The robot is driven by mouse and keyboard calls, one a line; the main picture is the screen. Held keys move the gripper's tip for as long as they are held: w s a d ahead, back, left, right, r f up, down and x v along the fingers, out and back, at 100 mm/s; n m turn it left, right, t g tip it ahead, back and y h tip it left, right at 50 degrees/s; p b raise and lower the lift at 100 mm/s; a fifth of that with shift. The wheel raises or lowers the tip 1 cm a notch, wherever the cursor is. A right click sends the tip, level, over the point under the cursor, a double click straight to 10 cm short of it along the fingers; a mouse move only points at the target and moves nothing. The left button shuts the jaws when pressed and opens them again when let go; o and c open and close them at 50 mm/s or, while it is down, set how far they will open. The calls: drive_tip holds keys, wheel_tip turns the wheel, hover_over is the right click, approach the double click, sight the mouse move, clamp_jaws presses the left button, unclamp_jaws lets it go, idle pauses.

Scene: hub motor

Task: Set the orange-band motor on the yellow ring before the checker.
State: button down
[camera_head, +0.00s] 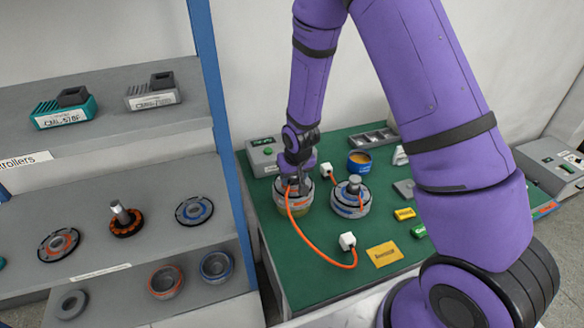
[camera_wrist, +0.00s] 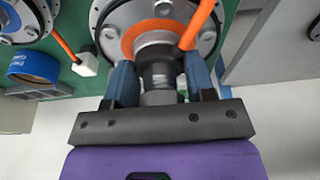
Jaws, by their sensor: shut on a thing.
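The orange-band motor (camera_head: 305,199) is at the left side of the green table, in front of the checker (camera_head: 267,154), a grey box with a small display and a green button. In the wrist view the motor (camera_wrist: 125,22) shows a grey bolted face with an orange band around its shaft. My gripper (camera_wrist: 158,75) has its blue fingers shut on that shaft; in the head view my gripper (camera_head: 292,180) is above the motor. An orange cable (camera_head: 307,243) runs from the motor to a white plug (camera_head: 347,241). The yellow ring is mostly hidden; I cannot tell whether the motor touches it.
A blue-band motor (camera_head: 351,199) stands close to the right, with a white plug (camera_head: 326,170) behind. A blue cup (camera_head: 359,162), a grey tray (camera_head: 373,138) and a yellow card (camera_head: 384,254) are on the table. A shelf (camera_head: 150,255) with parts stands left, its blue post near the table.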

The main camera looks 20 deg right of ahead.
drive_tip(key=shift+f, duration=0.35)
drive_tip(key=shift+c, duration=2.3)
unclamp_jaws()
drive_tip(key=shift+f, duration=0.15)
